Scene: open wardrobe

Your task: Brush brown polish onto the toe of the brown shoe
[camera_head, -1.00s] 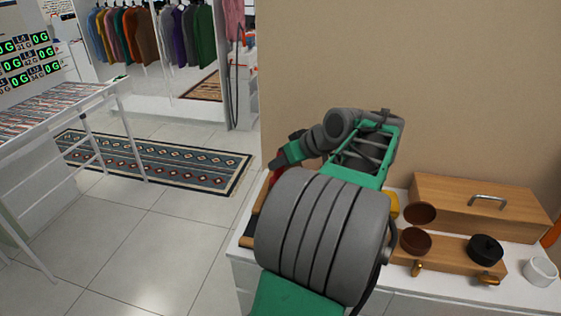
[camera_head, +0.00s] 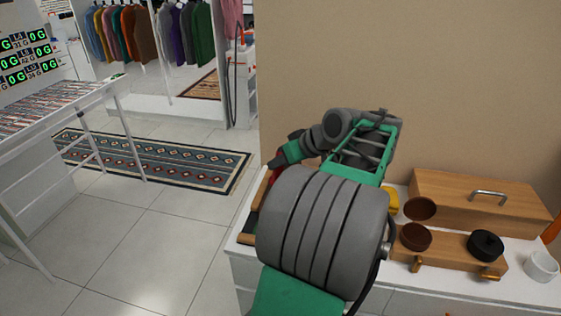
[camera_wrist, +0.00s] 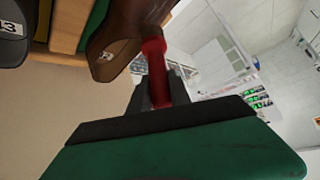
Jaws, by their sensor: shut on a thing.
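My gripper (camera_wrist: 160,92) is shut on a red-handled brush (camera_wrist: 156,68) in the wrist view. The handle reaches up to a brown shoe (camera_wrist: 115,35), where the two overlap in the picture. The bristles cannot be made out, so I cannot tell whether they touch the shoe. In the head view my arm hides most of the shoe and the brush. An open tin of brown polish (camera_head: 415,237) sits on a wooden block at the right, with a brown lid or second tin (camera_head: 420,208) behind it.
A dark shoe (camera_wrist: 12,35) marked with a number is at the wrist view's left edge. A black tin (camera_head: 485,246), a white cup (camera_head: 541,266) and a wooden box (camera_head: 475,205) stand on the white cabinet. A patterned rug (camera_head: 150,160) lies on the floor at left.

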